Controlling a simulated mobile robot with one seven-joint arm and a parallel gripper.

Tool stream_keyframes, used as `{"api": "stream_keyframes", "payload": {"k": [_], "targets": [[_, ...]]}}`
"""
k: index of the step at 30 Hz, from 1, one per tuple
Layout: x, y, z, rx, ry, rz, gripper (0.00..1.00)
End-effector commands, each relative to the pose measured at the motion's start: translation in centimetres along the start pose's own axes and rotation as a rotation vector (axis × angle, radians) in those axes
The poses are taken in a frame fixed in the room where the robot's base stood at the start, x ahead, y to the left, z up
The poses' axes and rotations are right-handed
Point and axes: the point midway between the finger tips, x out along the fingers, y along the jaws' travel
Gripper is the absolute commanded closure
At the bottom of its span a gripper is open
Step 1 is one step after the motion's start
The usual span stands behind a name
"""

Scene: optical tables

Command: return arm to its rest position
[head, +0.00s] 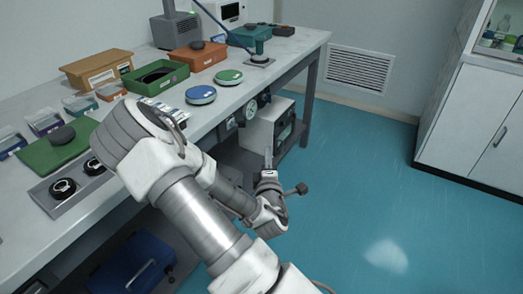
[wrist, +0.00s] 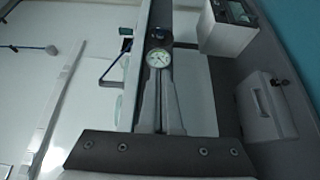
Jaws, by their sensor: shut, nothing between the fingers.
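My gripper (head: 268,152) is to the right of the table's front edge in the head view, below tabletop height and over the floor side. Its narrow fingers point up in the picture and hold nothing. In the wrist view my gripper (wrist: 159,82) shows as two grey fingers close together. My arm is bent, with its upper links crossing the front of the table and hiding part of it.
The table (head: 295,42) carries a green tray (head: 157,79), an orange tray (head: 197,57), and blue and green round pieces. Beneath it stands a white instrument box (head: 262,128) near my gripper. A blue case (head: 132,265) lies lower left. The blue floor (head: 370,190) is clear toward the white cabinet (head: 475,120).

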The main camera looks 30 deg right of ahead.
Motion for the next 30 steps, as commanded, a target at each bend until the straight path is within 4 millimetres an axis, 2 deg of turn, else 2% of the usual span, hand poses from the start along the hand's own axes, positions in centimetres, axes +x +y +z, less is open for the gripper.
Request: {"api": "stream_keyframes", "payload": {"k": [17, 20, 24, 30], "targets": [[0.1, 0.0, 0.0, 0.017, -0.007, -0.008, 1.00], [0.2, -0.2, 0.1, 0.086, -0.035, -0.046, 1.00], [0.2, -0.9, 0.0, 0.276, -0.103, -0.157, 1.00], [-0.7, -1.5, -1.9, 0.574, -0.183, -0.353, 1.00]]}}
